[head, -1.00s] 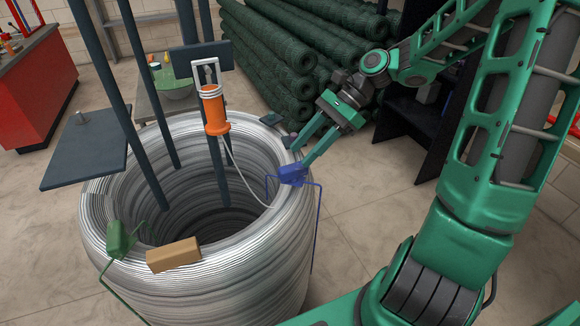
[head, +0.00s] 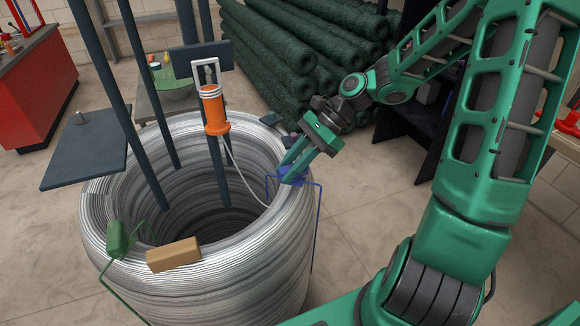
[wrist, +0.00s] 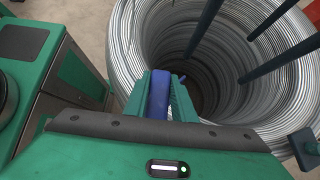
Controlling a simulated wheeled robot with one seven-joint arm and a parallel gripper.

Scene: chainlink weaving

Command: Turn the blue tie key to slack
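The blue tie key (head: 299,179) sits on the right rim of the big wire coil (head: 215,285), with a thin blue wire frame hanging from it. My gripper (head: 288,168) is at the key, reaching down from the upper right. In the wrist view, the blue key (wrist: 160,97) fills the gap between the two green fingers, which appear closed against its sides. In the head view, the fingers hide part of the key. Its exact turn angle is hard to tell.
A green tie key (head: 117,240) and a tan block (head: 173,254) are on the coil's near-left rim. An orange handle (head: 213,110) hangs on a post inside the coil, with a pale wire running toward the blue key. Dark posts and a flat plate (head: 85,150) stand left.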

